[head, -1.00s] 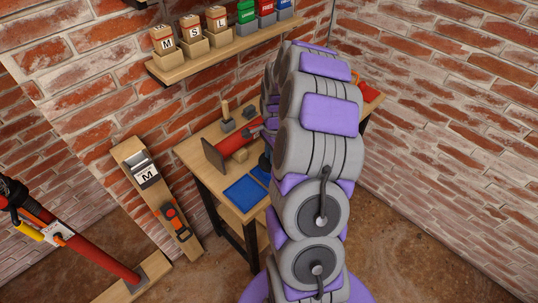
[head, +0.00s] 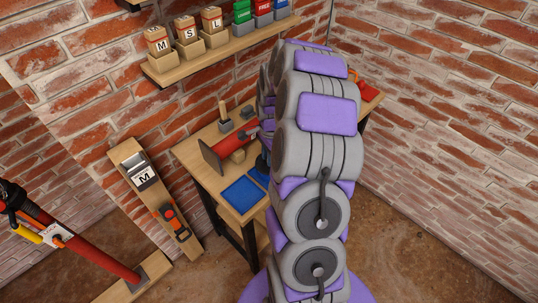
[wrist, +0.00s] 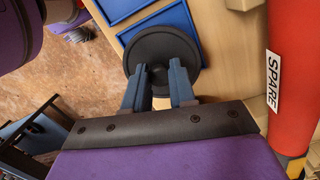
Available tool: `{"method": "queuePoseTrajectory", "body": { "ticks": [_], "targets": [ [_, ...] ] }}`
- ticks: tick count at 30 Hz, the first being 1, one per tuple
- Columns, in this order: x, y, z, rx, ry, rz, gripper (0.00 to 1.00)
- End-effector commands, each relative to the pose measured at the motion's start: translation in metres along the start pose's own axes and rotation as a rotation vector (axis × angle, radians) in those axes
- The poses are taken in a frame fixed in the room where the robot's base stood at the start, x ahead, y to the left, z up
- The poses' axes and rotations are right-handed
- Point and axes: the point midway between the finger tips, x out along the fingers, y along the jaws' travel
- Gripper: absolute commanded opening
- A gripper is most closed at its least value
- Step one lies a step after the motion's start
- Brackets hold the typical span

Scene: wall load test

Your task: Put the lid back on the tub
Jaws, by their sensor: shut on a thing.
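A round black disc, which looks like the lid (wrist: 162,48), shows in the wrist view just beyond my fingertips. My gripper (wrist: 158,82) has its two blue fingers closed at the near part of the disc, on a part mostly hidden between them. I cannot make out the tub in either view. It may be under the lid or behind my arm, so I cannot tell whether the lid touches it.
A red cylinder labelled SPARE (wrist: 294,75) lies close on the right in the wrist view. The wooden bench (head: 190,158) stands against the brick wall, with small grey blocks (head: 226,126) at the back. A shelf (head: 228,45) with labelled boxes hangs above.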

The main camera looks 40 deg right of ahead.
Motion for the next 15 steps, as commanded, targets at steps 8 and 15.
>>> {"method": "queuePoseTrajectory", "body": {
  "ticks": [8,15],
  "targets": [
    [-0.0007,0.0005,0.0031,0.000,0.003,-0.001,0.00],
    [0.0002,-0.0002,-0.0008,-0.001,-0.001,0.000,0.00]
  ]
}}
